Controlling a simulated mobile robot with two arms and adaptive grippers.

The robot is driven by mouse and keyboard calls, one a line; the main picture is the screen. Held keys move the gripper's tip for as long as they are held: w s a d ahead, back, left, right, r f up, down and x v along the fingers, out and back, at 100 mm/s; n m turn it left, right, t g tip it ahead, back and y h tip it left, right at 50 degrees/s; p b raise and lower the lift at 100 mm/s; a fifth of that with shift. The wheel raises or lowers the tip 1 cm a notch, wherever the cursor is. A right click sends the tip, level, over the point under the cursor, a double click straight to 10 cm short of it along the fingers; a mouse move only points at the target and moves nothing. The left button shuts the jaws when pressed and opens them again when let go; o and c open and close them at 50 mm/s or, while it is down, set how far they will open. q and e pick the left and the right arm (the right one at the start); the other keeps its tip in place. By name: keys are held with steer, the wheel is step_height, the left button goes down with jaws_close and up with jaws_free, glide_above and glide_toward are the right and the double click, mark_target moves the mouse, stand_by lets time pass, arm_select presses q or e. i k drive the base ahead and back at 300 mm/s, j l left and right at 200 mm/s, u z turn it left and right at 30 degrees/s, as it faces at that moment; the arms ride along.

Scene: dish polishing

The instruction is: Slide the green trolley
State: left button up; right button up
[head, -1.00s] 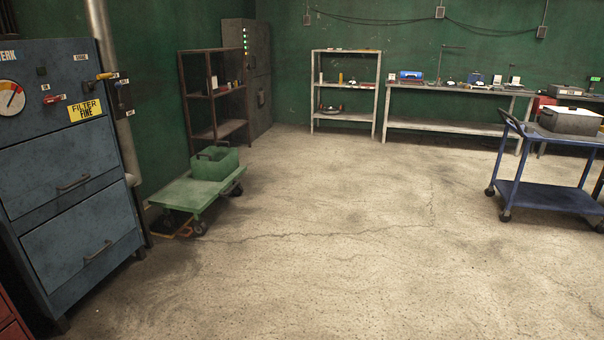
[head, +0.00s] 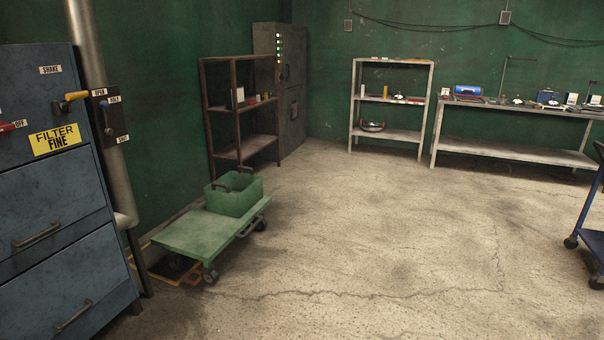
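The green trolley (head: 192,235) is a low flat platform on small wheels, standing on the floor left of the middle, close to the green wall. A green open bin (head: 236,197) with dark handles sits on its far end. A grey handle bar (head: 253,227) shows along its right side. Under its near left end are orange and yellow markings or parts that I cannot make out clearly. Neither of my grippers is in the head view.
A blue filter cabinet (head: 50,198) with a pipe (head: 104,150) stands at the left, close to the trolley. A brown shelf (head: 212,119) and a grey cabinet (head: 292,105) stand behind it. A blue cart (head: 590,243) is at the right edge. The middle floor (head: 380,240) is clear.

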mark_target(201, 234)
steer(key=i, duration=2.3)
